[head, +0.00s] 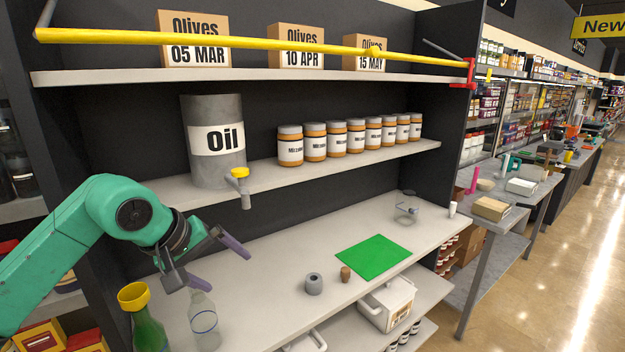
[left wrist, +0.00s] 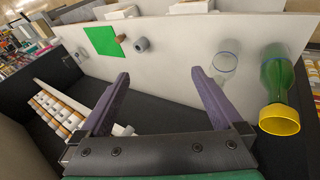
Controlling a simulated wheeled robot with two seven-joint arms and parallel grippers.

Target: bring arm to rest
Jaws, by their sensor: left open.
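My left gripper (head: 222,264) is open and empty above the left part of the counter, its purple fingers spread. In the left wrist view the same gripper (left wrist: 160,75) has nothing between its fingers. A clear bottle (head: 204,322) stands upright just below it. A green bottle (head: 150,333) with a yellow funnel (head: 134,296) on top stands to the left. A small clear glass item (head: 406,208) is farther back. My right gripper is not in view.
An oil drum (head: 214,165) with a yellow-topped tap (head: 241,186) sits on the shelf above, close to my left arm. Several jars (head: 348,138) stand beside it. A yellow bar (head: 250,43) crosses the upper shelf.

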